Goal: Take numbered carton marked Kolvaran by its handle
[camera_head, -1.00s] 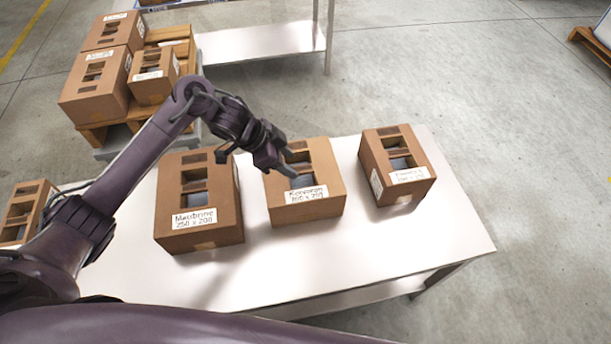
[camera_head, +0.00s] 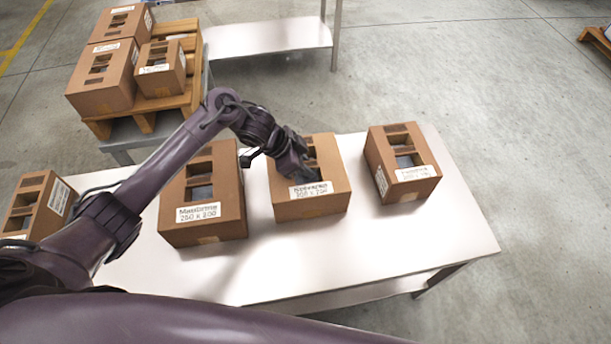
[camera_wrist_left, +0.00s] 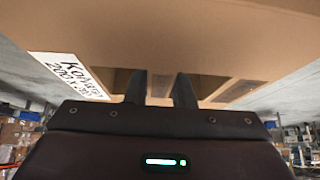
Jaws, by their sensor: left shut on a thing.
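The carton marked Kolvaran (camera_head: 312,205) is a brown box with cut-out openings in its top and a white label on its front upper edge. It stands on the white table, between two other cartons. My left gripper (camera_head: 304,172) is down at the carton's top opening, shut on its handle strip; the arm partly hides the openings. In the left wrist view the two fingers (camera_wrist_left: 161,90) reach into the opening of the carton (camera_wrist_left: 180,35), with its label to the left. My right gripper is not seen.
The Maubrine carton (camera_head: 205,232) stands close on the left, another labelled carton (camera_head: 403,190) on the right. A further carton (camera_head: 38,205) is at the table's left end. The white table (camera_head: 420,240) has bare room in front. Stacked cartons stand on a pallet (camera_head: 150,112) behind.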

